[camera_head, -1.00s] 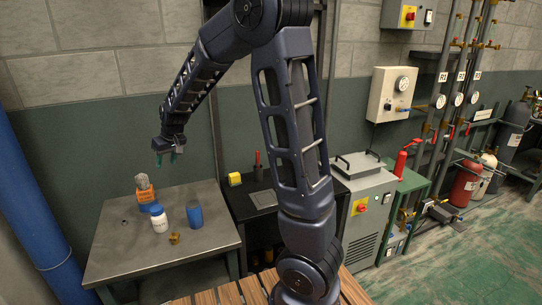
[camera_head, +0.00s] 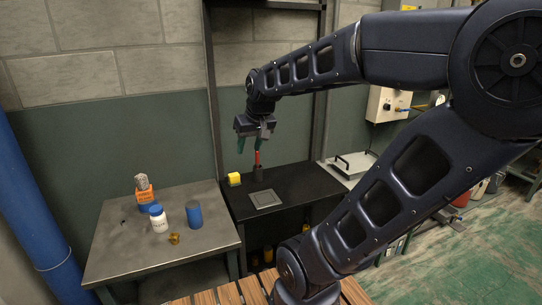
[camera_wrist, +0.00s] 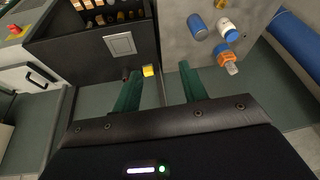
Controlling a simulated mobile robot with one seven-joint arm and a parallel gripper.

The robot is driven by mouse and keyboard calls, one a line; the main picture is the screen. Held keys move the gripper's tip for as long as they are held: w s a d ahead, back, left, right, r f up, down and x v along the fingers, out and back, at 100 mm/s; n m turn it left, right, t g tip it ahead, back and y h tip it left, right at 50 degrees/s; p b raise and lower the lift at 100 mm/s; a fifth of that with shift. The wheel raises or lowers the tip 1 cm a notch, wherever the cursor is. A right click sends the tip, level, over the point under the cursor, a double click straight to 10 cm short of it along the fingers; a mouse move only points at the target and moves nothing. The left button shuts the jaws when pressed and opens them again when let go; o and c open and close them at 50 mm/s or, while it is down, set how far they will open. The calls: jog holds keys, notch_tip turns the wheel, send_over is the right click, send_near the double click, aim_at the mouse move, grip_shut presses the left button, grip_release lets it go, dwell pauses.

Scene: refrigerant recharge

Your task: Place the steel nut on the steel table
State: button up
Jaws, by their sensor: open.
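The steel table (camera_head: 120,255) stands at the left in the head view; its grey top also shows in the wrist view (camera_wrist: 178,40). A tiny dark item (camera_head: 123,222) lies near its left side, too small to tell whether it is the steel nut. No nut is clearly recognisable in either view. My gripper (camera_head: 255,143) is open and empty, high above the back of the black bench, to the right of the steel table. Its two green fingers stand wide apart in the wrist view (camera_wrist: 160,72).
The steel table holds an orange holder (camera_head: 144,194) with a grey piece, a white bottle (camera_head: 160,222), a blue can (camera_head: 194,215) and a small brass piece (camera_head: 174,239). The black bench (camera_head: 300,190) bears a yellow block (camera_head: 234,179), a red-handled tool (camera_head: 257,160) and a grey plate (camera_head: 265,199).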

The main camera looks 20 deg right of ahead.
jog(key=s+d+m+h, duration=0.1)
jog(key=s+d, duration=0.2)
jog(key=s, duration=0.4)
jog(key=shift+s+d+f, duration=0.25)
jog(key=shift+d+f, duration=0.15)
jog(key=shift+f, duration=0.05)
dwell(0.8)
